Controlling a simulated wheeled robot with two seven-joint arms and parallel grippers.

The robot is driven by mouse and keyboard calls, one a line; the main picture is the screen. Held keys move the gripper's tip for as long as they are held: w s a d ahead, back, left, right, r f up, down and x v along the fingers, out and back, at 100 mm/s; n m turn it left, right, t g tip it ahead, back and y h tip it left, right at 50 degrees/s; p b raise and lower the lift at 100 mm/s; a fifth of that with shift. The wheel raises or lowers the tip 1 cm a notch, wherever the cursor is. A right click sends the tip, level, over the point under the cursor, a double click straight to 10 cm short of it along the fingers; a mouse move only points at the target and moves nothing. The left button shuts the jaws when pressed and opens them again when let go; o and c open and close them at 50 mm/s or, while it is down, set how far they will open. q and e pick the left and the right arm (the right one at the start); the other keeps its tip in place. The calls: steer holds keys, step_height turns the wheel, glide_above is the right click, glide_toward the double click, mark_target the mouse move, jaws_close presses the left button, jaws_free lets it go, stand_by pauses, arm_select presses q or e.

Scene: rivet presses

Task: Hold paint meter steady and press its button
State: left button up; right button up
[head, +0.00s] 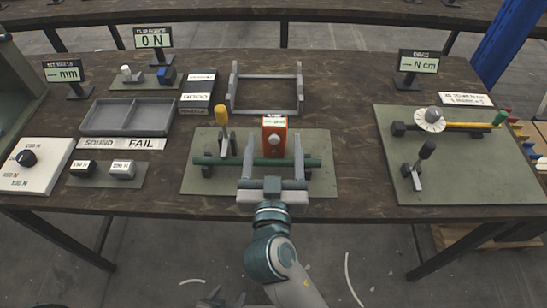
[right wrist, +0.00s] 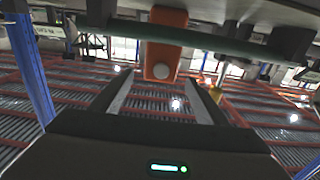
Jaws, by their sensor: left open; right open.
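The paint meter (head: 274,124) is an orange upright block with a pale display on top and a round grey button (head: 274,140) on its front. It stands at the dark green bar (head: 230,161) on the middle mat. My right gripper (head: 273,148) is open in front of the meter, one finger on each side and apart from it. In the right wrist view the meter (right wrist: 163,55) and its button (right wrist: 161,71) lie ahead between the open fingers (right wrist: 160,80). My left gripper (head: 222,298) is open and empty at the bottom edge, away from the table.
A yellow-handled lever (head: 222,117) stands left of the meter. A grey frame (head: 265,90) lies behind it. A grey tray (head: 126,117) and a FAIL sign (head: 141,144) are at left. A dial wrench (head: 431,121) lies on the right mat (head: 470,165).

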mark_target(274, 132)
steer(key=shift+w, duration=3.2)
steer(key=shift+c, duration=0.7)
steer(key=c, duration=1)
arm_select(q)
jaws_close()
arm_select(e)
steer(key=shift+c, duration=0.5)
